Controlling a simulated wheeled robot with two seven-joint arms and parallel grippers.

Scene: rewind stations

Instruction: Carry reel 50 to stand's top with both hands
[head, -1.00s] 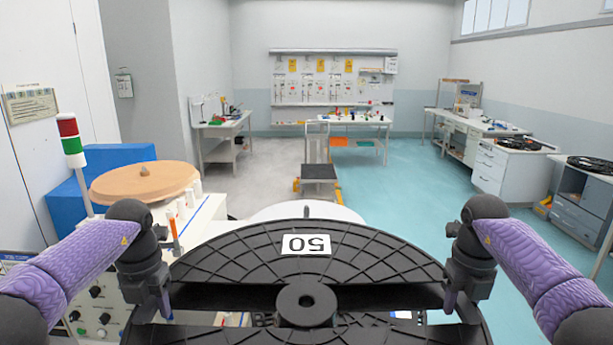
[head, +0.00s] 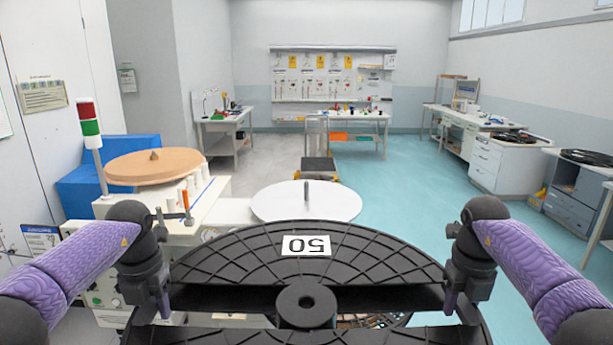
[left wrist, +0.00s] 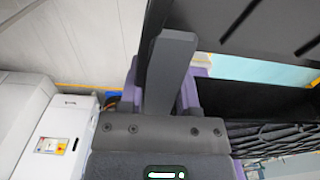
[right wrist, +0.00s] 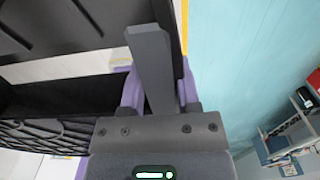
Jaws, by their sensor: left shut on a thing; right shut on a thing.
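Reel 50 (head: 262,253) is a large black ribbed reel with a white label reading 50, upside down in the head view, and a round hub with a hole. It lies about flat in front of me. My left gripper (head: 165,305) is shut on its left rim and my right gripper (head: 450,300) on its right rim. In the left wrist view the left gripper's finger (left wrist: 170,75) presses the black edge; the right wrist view shows the same for the right finger (right wrist: 152,70). A white round plate with a short upright pin (head: 280,203), seemingly the stand's top, is just beyond the reel.
A machine with a tan disc (head: 150,167) and a red-green signal light (head: 88,120) stands at left, before a blue block (head: 85,190). A small cart (head: 318,172) is beyond the white plate. Cabinets with black reels (head: 505,139) line the right. The teal floor (head: 400,190) is open.

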